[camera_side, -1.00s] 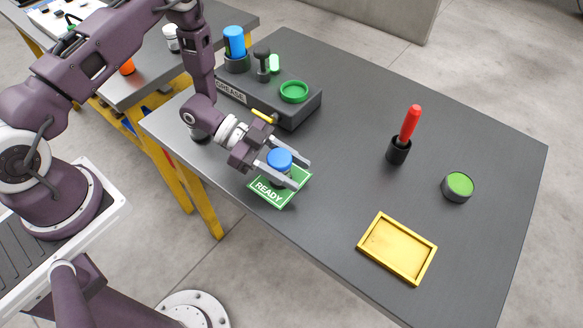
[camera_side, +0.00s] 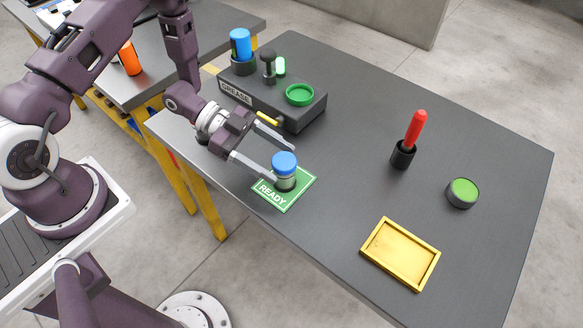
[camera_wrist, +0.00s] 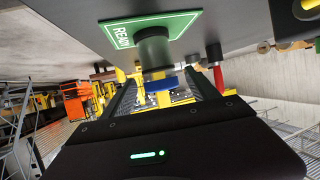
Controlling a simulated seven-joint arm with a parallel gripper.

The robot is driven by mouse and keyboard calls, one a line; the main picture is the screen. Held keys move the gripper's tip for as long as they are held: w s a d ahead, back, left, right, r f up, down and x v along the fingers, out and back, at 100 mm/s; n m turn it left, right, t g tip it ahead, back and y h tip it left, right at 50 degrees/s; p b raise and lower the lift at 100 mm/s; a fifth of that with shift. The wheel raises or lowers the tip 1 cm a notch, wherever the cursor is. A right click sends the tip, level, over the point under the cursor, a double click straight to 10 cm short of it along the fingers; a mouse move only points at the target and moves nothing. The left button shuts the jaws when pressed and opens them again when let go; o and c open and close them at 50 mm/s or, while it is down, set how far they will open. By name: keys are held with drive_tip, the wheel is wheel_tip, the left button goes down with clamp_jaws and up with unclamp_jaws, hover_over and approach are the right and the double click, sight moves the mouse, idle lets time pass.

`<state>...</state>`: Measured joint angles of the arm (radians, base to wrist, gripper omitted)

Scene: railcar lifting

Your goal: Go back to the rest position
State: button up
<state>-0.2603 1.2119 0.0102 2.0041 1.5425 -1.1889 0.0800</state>
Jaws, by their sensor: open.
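The jar stands upright on the green READY mat (camera_side: 298,190) near the table's front edge. The fingertips point toward the jar but do not close on it. In the wrist view the dark jar (camera_wrist: 154,50) and the green READY mat (camera_wrist: 180,22) appear at the top, with the picture upside down.
Behind my gripper is the dark grease station (camera_side: 300,118) with a green ring (camera_side: 300,95) and a blue cylinder (camera_side: 241,45). To the right are a red-handled tool in a black holder (camera_side: 403,155), a green-topped tin (camera_side: 461,194) and a yellow tray (camera_side: 376,263). The table's middle is clear.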

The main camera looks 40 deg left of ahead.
drive_tip(key=shift+v, duration=0.9)
